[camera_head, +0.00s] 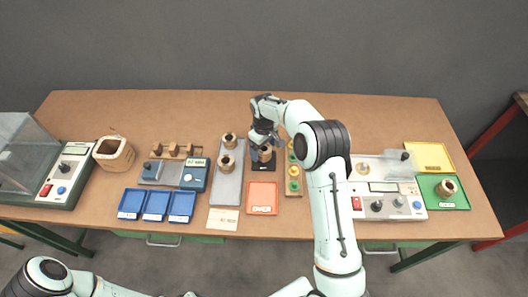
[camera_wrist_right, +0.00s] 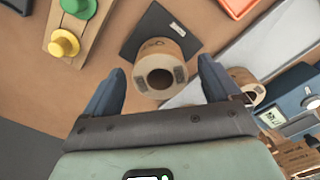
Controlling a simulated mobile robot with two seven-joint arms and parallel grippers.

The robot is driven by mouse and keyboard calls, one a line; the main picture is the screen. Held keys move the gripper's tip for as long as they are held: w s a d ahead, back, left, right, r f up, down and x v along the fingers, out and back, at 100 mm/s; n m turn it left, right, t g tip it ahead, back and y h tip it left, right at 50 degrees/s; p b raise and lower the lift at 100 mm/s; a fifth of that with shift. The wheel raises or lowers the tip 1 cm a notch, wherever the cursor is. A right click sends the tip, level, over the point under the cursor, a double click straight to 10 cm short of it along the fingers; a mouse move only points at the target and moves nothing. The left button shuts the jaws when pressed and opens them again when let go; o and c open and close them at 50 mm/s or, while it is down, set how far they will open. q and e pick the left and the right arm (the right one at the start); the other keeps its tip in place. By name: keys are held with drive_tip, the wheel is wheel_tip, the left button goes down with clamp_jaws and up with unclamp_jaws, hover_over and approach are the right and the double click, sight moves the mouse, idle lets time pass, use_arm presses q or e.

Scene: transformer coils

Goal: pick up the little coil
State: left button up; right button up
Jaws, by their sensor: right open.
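A small copper-brown coil with a hollow centre (camera_head: 265,154) stands on a black pad (camera_head: 258,166) near the middle of the table. My right gripper (camera_head: 262,142) is just above it and partly hides it. In the right wrist view the coil (camera_wrist_right: 154,54) sits between the two spread blue-grey fingertips (camera_wrist_right: 157,82), with its round hole facing the camera. The fingers are open and I cannot tell whether either touches it. Two similar coils, a front one (camera_head: 227,164) and a rear one (camera_head: 229,140), stand on the grey tray to the left. My left gripper is out of view.
A wooden strip with coloured knobs (camera_head: 293,181) lies close to the right of the pad. A red-orange tray (camera_head: 262,198) lies in front. Blue trays (camera_head: 155,205) and a blue meter (camera_head: 195,174) are left. Another coil (camera_head: 446,187) is on a green tray (camera_head: 461,199) at right.

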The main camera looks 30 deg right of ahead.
drive_tip(key=shift+f, duration=0.6)
drive_tip(key=c, duration=1.2)
drive_tip(key=shift+r, duration=0.1)
